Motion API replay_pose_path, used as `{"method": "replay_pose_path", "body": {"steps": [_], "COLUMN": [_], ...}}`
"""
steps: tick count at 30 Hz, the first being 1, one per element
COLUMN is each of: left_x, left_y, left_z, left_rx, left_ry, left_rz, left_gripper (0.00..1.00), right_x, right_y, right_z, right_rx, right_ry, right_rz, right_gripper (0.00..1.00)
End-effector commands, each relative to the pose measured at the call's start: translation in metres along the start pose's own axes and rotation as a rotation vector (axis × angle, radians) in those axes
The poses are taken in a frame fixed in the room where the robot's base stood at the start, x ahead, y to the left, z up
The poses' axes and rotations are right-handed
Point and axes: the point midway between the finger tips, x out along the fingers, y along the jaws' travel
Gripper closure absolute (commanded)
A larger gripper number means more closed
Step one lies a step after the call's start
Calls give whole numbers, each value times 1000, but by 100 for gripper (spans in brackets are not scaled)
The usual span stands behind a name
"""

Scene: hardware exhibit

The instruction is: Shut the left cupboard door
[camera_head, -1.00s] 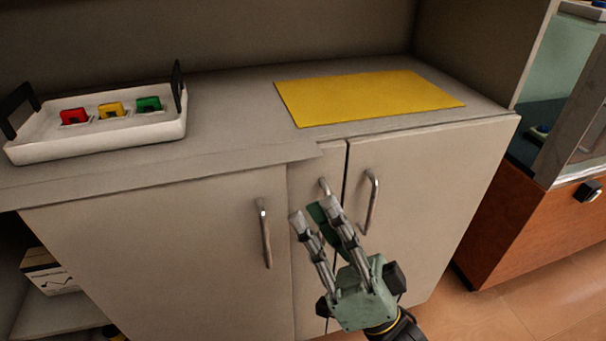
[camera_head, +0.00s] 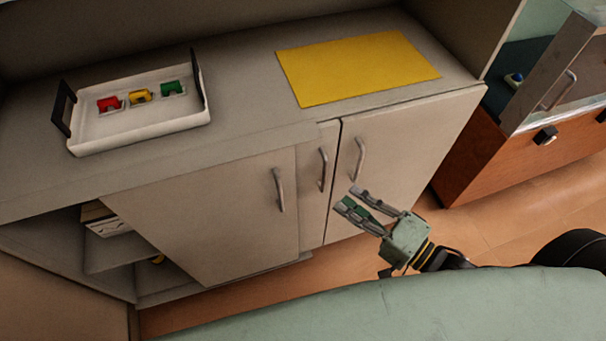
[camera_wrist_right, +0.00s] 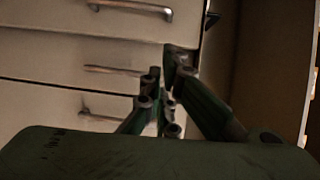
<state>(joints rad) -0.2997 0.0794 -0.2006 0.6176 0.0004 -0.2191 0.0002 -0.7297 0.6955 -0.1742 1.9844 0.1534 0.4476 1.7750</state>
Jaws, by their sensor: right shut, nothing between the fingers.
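The grey cupboard shows a wide left panel (camera_head: 215,215) with a bar handle (camera_head: 278,190). A narrow panel (camera_head: 313,205) with its own handle (camera_head: 323,168) is to its right, and a wider right door (camera_head: 405,150) with a handle (camera_head: 358,158) follows after a dark seam. An open shelf compartment shows left of the wide panel; I cannot tell how that panel is hung. My right gripper (camera_head: 347,200) is shut and empty, in front of the right door's lower part, below its handle. Its fingers (camera_wrist_right: 163,90) show in the wrist view before handled panels. My left gripper is out of view.
A white tray (camera_head: 140,137) with red, yellow and green pieces and a yellow mat (camera_head: 420,77) lie on the counter. A box (camera_head: 108,226) stands on the open shelf. A wooden cabinet (camera_head: 475,160) with a glass-sided case stands right. Open floor lies between.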

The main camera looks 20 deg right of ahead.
Motion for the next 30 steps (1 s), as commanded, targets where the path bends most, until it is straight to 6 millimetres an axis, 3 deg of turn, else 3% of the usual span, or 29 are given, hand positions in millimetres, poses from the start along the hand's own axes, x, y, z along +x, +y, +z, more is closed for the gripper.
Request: {"method": "replay_pose_path", "body": {"steps": [13, 21, 30], "left_x": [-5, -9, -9], "left_y": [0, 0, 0], "left_z": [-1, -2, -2], "left_rx": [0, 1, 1], "left_ry": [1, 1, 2], "left_rz": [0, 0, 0], "left_gripper": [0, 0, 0], "right_x": [92, 112, 114], "right_y": [-3, -2, -1], "right_z": [1, 26, 29], "right_rx": [-1, -1, -2], "right_ry": [1, 1, 0], "right_rz": [-7, -4, -3], "right_gripper": [100, 100, 100]}}
